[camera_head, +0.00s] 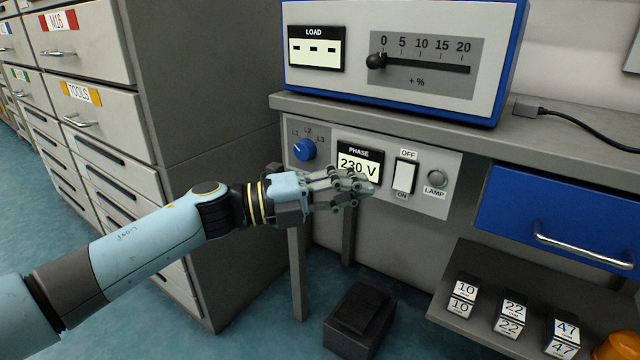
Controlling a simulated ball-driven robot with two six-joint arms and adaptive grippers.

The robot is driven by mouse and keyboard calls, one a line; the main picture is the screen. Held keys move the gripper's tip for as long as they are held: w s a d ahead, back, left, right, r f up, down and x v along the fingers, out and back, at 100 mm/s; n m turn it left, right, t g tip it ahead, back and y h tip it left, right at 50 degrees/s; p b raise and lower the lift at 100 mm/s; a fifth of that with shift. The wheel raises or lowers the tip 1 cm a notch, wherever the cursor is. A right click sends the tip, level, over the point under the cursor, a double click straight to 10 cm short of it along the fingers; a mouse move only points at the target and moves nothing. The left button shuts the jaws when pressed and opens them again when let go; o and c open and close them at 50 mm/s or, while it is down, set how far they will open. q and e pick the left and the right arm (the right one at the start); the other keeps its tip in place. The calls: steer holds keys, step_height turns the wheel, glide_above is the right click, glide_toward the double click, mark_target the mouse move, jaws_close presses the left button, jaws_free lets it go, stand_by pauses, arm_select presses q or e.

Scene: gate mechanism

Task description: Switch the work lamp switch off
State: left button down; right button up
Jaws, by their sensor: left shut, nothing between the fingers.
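The work lamp switch (404,176) is a white rocker in a black frame on the grey panel under the bench top. It has OFF printed above it and ON below it. The round lamp (437,178) marked LAMP sits just right of it and looks grey and unlit. My left gripper (352,188) is shut and empty. It is in front of the panel, left of the switch, and overlaps the lower part of the PHASE display in the picture. I cannot tell whether it touches the panel. My right gripper is not in view.
The PHASE display (358,163) reads 230 V, with a blue knob (304,150) to its left. A blue-framed LOAD unit (400,85) stands on the bench. A blue drawer (560,215) and a shelf of numbered blocks (510,318) are at right. A black pedal (360,318) lies on the floor.

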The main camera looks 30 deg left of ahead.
arm_select(q)
steer(key=v, duration=0.3)
steer(key=r+p+v, duration=0.1)
steer(key=v, duration=0.1)
steer(key=shift+s, duration=0.2)
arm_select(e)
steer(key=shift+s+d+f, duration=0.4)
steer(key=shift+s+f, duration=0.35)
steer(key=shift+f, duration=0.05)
